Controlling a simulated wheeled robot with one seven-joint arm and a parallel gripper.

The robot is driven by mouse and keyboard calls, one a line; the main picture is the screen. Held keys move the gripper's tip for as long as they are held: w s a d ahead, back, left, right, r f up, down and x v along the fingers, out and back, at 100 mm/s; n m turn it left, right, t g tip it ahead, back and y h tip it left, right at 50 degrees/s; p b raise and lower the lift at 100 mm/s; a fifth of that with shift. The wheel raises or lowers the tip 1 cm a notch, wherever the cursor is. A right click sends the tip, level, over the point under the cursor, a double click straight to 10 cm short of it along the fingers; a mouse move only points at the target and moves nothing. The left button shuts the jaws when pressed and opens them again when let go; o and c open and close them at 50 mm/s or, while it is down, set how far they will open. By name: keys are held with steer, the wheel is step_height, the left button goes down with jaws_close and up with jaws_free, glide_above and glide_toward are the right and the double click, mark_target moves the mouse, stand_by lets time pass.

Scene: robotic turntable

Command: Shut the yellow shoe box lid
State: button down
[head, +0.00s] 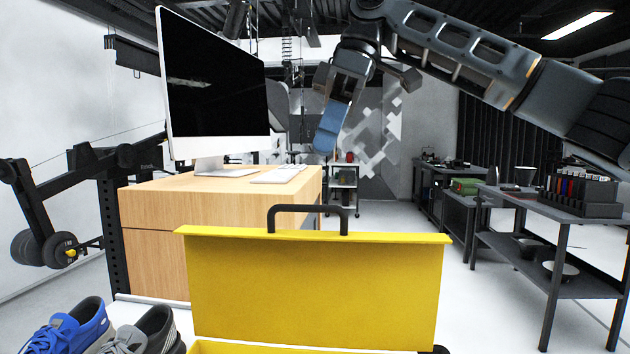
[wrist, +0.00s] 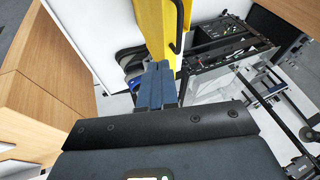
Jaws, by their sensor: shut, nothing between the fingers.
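The yellow shoe box lid (head: 315,290) stands upright and open in the head view, with a black handle (head: 307,209) on its top edge. A strip of the yellow box (head: 290,347) shows below it at the bottom edge; the rest of the box is out of view. My gripper (head: 326,140) is shut and empty, pointing down, above and beyond the lid, apart from it. In the wrist view, my gripper's blue fingers (wrist: 157,84) are together, and the yellow lid (wrist: 157,30) lies past their tips with its black handle (wrist: 178,30) at the right.
Blue shoes (head: 70,330) and grey shoes (head: 145,335) sit left of the box. A wooden desk (head: 165,210) with a monitor (head: 215,90) and a keyboard (head: 278,174) stands behind the lid. Dark shelves (head: 545,210) stand at the right, with open floor between.

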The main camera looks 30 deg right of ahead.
steer(key=s+a+f, duration=0.3)
steer(key=f, duration=0.2)
steer(key=shift+a+f, duration=0.2)
steer(key=shift+a, duration=0.1)
